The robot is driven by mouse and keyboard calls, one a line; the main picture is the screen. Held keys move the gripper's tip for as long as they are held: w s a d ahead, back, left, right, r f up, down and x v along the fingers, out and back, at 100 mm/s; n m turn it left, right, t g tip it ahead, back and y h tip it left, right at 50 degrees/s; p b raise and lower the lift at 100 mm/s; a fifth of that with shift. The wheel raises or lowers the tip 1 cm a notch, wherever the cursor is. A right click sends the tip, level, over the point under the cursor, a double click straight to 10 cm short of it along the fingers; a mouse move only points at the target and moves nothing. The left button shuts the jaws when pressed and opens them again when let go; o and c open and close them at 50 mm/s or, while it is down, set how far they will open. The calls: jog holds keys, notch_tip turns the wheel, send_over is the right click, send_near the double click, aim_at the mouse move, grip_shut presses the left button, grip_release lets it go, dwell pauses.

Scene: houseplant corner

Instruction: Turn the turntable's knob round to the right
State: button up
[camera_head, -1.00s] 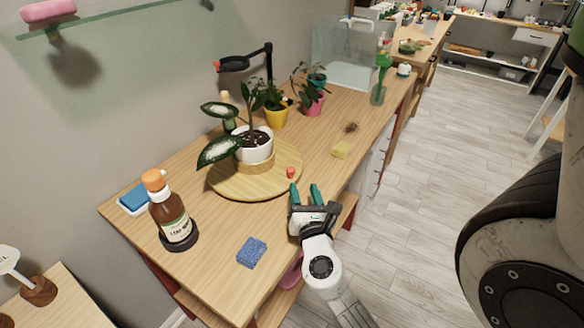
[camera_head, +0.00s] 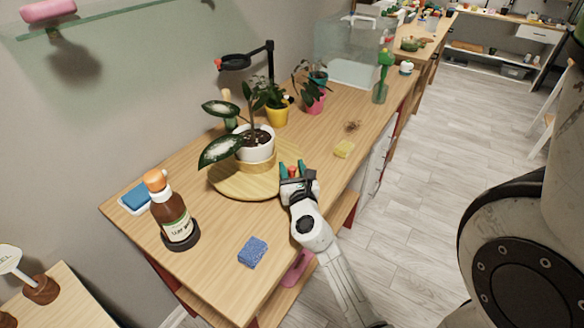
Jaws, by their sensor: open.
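The round wooden turntable (camera_head: 228,185) lies on the bench and bears a white pot (camera_head: 262,150) with a large-leaved plant. Its small red knob (camera_head: 292,172) shows at the right rim, partly hidden by my gripper. My gripper (camera_head: 291,168) is open, with its two teal fingertips at the turntable's right edge. The knob appears between the fingers; I cannot tell whether either finger touches it.
A brown bottle (camera_head: 173,220) with an orange cap stands at the front left, near a blue sponge (camera_head: 252,252). Small potted plants (camera_head: 277,113) and a black lamp stand (camera_head: 270,65) are behind the turntable.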

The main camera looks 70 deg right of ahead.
jog(key=shift+w+d, duration=0.1)
jog(key=shift+d, duration=0.1)
grip_shut()
dwell(0.4)
